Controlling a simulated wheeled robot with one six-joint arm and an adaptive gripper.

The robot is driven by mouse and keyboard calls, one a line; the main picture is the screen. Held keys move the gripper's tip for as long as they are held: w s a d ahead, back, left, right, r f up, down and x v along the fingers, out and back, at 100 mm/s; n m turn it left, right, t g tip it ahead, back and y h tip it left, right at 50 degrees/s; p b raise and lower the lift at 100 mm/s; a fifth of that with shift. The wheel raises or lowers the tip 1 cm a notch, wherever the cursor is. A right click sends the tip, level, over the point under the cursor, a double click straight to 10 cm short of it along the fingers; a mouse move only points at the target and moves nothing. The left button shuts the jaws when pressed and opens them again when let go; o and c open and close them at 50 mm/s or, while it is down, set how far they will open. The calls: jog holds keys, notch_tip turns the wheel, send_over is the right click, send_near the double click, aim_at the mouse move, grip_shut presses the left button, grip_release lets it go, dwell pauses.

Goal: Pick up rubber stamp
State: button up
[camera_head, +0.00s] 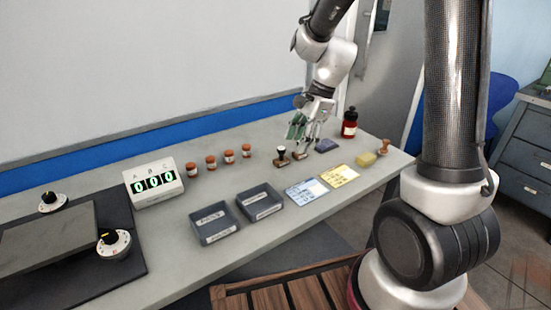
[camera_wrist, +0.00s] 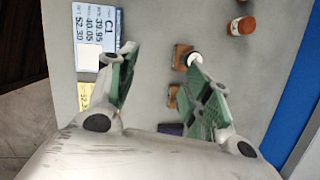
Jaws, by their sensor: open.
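Two rubber stamps stand close together on the bench in the head view: one with a black handle (camera_head: 282,155) and another (camera_head: 299,153) partly hidden below my gripper (camera_head: 304,136). In the wrist view, two brown wooden stamp bases show, one (camera_wrist: 182,54) at the right fingertip and one (camera_wrist: 173,96) beside the right finger, which partly covers them. My gripper (camera_wrist: 160,58) is open and empty, with green pads spread apart above the bench. A third wooden stamp-like piece (camera_head: 383,146) stands at the bench's right end.
Blue (camera_head: 306,190) and yellow (camera_head: 340,176) cards lie in front of the stamps. A purple pad (camera_head: 326,145), a yellow block (camera_head: 366,158) and a red bottle (camera_head: 350,123) are to the right. Small jars (camera_head: 228,156) and grey trays (camera_head: 214,223) stand left.

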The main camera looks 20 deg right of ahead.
aim_at(282, 148)
jog(key=w+a+f+m, duration=0.1)
jog(key=f+m, duration=0.1)
jog(key=w+a+f+m+t, duration=0.1)
jog(key=w+f+m, duration=0.1)
jog(key=w+a+f+m, duration=0.2)
jog(key=m, duration=0.1)
jog(key=shift+y, duration=0.3)
grip_shut()
